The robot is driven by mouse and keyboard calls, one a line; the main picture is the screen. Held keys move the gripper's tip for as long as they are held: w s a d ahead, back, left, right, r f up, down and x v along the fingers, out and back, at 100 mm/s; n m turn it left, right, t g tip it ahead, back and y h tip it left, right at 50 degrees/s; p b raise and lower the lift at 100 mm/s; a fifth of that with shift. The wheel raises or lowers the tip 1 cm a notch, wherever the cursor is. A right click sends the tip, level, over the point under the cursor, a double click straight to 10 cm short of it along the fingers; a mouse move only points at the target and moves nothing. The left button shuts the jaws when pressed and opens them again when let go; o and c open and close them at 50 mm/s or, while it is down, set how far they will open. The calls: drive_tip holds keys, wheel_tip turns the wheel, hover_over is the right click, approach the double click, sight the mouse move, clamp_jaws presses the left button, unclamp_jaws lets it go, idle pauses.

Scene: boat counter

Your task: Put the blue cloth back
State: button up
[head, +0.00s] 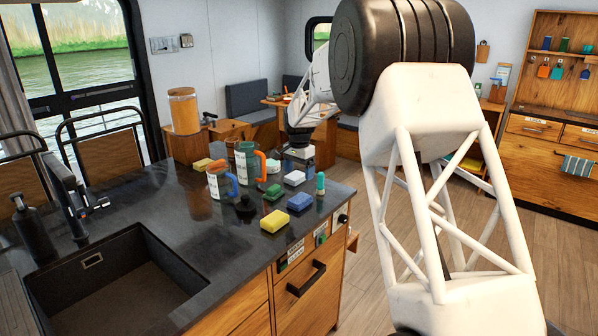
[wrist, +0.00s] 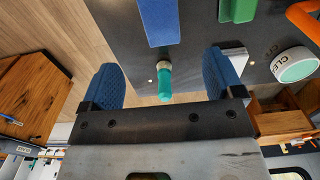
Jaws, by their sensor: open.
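The blue cloth (head: 300,202), a small block-like pad, lies on the dark counter near its front right corner. A blue pad also shows at the top of the wrist view (wrist: 159,20), beyond my fingertips. My gripper (wrist: 164,85) is open with blue fingers spread and nothing held. In the head view my gripper (head: 299,162) hangs over the counter's far right part, behind the blue cloth and apart from it. A teal tube (wrist: 165,84) shows between the fingers in the wrist view, not gripped; it stands upright on the counter in the head view (head: 320,184).
Close by are a yellow pad (head: 274,221), green pad (head: 273,192), white pad (head: 294,178), dark round object (head: 245,206), blue-handled mug (head: 217,184) and orange-handled mug (head: 246,166). A sink (head: 120,285) is at left. A striped towel (head: 578,166) hangs on the far cabinet.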

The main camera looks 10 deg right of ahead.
idle(0.3)
drive_tip(key=s+d+r+n, duration=0.15)
drive_tip(key=s+r, duration=0.25)
drive_tip(key=s, duration=0.5)
drive_tip(key=s+d+r+n+t, duration=0.15)
drive_tip(key=s+r, duration=0.35)
drive_tip(key=s, duration=0.5)
drive_tip(key=s+d+r+n, duration=0.15)
drive_tip(key=s+r, duration=0.25)
drive_tip(key=s, duration=0.5)
drive_tip(key=s+d+f+n, duration=0.1)
drive_tip(key=s+f, duration=0.1)
drive_tip(key=s, duration=0.9)
drive_tip(key=s+d+f+n, duration=0.1)
drive_tip(key=s+f+n, duration=0.1)
drive_tip(key=s, duration=0.9)
drive_tip(key=s+d+f+n+t, duration=0.1)
drive_tip(key=s, duration=1.1)
drive_tip(key=shift+f, duration=0.4)
